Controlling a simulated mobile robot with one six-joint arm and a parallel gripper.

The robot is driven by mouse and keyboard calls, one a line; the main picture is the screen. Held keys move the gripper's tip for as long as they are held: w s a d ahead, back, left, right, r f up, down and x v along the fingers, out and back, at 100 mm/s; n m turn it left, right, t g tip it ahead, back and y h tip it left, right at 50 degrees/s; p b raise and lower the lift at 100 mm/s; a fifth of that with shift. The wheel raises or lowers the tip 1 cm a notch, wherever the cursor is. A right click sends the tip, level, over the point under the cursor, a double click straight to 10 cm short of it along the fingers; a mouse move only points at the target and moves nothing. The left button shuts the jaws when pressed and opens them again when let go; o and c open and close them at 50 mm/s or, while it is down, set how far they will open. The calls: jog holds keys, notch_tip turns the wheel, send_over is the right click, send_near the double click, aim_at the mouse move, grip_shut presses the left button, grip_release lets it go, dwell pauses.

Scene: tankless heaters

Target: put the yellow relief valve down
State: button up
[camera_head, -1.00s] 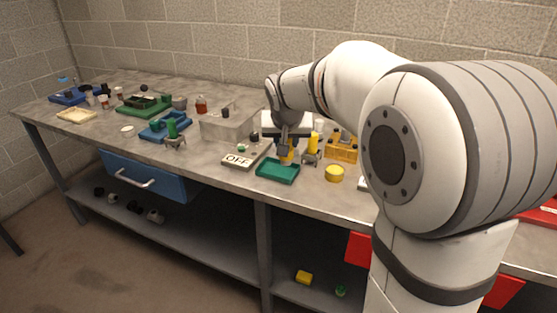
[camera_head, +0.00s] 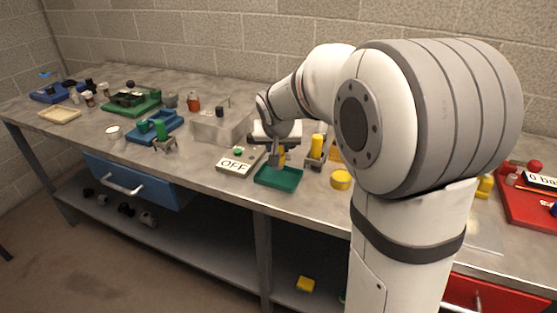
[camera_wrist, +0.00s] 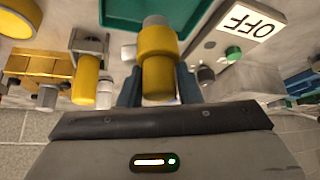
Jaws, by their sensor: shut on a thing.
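The yellow relief valve (camera_wrist: 157,62) has a yellow body with a grey metal end. My gripper (camera_wrist: 159,88) is shut on it, with one dark finger on each side. In the head view, my gripper (camera_head: 277,155) holds the valve (camera_head: 282,157) just behind the green tray (camera_head: 278,184), near the bench's front edge. The tray looks empty. The wrist view shows its green floor (camera_wrist: 150,9) beyond the valve's grey end. I cannot tell whether the valve touches the bench.
The OFF sign block (camera_head: 234,164) stands left of the tray. A yellow cylinder in a grey holder (camera_head: 316,148) and a yellow round piece (camera_head: 341,180) stand to the right. A clear bin (camera_head: 208,129) is behind left. My arm hides part of the bench.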

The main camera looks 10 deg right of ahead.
jog(key=shift+d+f, duration=0.1)
jog(key=shift+f, duration=1.75)
jog(key=shift+f+b, duration=0.2)
jog(key=shift+b, duration=0.2)
jog(key=o, duration=1.1)
jog(key=shift+r, duration=0.1)
